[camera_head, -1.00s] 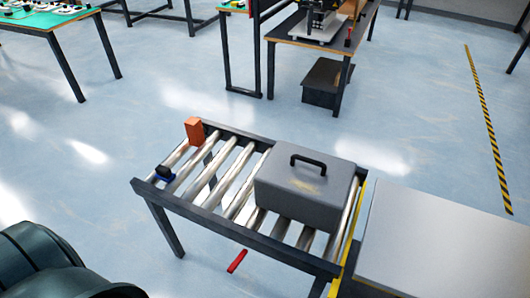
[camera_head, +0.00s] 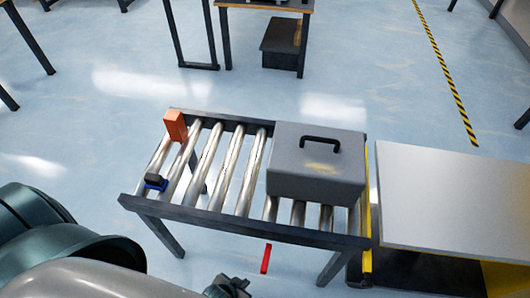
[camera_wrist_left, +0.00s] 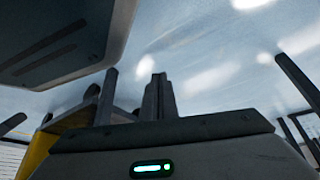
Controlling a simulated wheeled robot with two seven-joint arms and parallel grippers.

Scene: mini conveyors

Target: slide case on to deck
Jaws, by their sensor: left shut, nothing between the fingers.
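The grey case (camera_head: 318,168) with a dark handle on its lid stands upright on the rollers at the right end of the roller conveyor (camera_head: 190,205). The flat grey deck (camera_head: 450,195) is just right of the conveyor, past a yellow strip. The case is wholly on the rollers, apart from the deck. My left gripper (camera_head: 230,286) shows at the bottom edge, in front of the conveyor and below the case, touching neither. In the left wrist view its fingers (camera_wrist_left: 156,97) are together and empty. My right gripper is not in view.
An orange block (camera_head: 175,126) and a small blue and black item (camera_head: 155,182) sit at the conveyor's left end. A red bar (camera_head: 266,258) shows below the front rail. A table with a dark box (camera_head: 282,42) under it stands behind. Floor between is clear.

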